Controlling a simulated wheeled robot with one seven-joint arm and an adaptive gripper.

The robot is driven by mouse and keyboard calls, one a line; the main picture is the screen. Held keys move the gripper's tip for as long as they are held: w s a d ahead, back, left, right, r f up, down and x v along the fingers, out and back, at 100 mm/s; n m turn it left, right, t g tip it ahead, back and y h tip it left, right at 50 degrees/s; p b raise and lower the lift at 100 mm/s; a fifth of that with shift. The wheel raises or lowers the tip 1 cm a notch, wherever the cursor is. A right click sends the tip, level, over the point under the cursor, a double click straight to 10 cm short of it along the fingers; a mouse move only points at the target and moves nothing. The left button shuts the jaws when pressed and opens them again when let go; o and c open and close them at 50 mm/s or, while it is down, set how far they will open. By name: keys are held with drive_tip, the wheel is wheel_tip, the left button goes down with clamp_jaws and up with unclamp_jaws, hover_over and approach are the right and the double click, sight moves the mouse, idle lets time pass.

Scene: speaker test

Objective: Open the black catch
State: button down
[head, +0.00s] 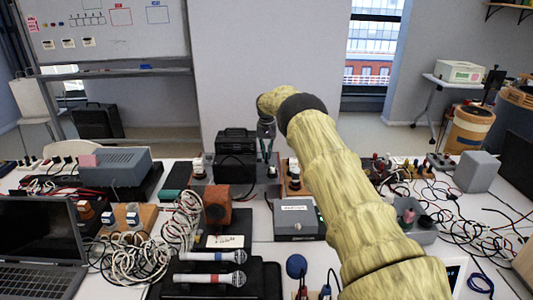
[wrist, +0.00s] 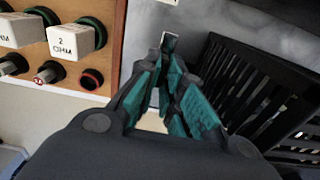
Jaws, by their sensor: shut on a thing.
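My gripper (head: 267,135) reaches down at the right side of a black box (head: 236,155) on the table. In the wrist view my gripper (wrist: 168,50) has its teal-padded fingers drawn together at the tips. It is shut on a small piece with a pale metallic end (wrist: 169,17), which seems to be part of the black catch. The fingers hide most of it, so its position cannot be told. The black box shows its slatted side (wrist: 262,95) right of the fingers in the wrist view, apart from them.
A wooden board with white resistor blocks (wrist: 75,40) and sockets stands left of the fingers. On the crowded table are a grey box (head: 297,218), an orange-brown block (head: 217,207), coiled cables (head: 150,245), microphones (head: 212,278) and a laptop (head: 40,235).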

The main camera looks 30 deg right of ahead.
drive_tip(key=shift+w+d+r, duration=0.1)
drive_tip(key=shift+d+r, duration=0.05)
drive_tip(key=shift+r, duration=0.1)
drive_tip(key=c, duration=1.6)
unclamp_jaws()
drive_tip(key=shift+o, duration=0.2)
drive_tip(key=shift+f, duration=0.15)
wheel_tip(320, 180, up, 12)
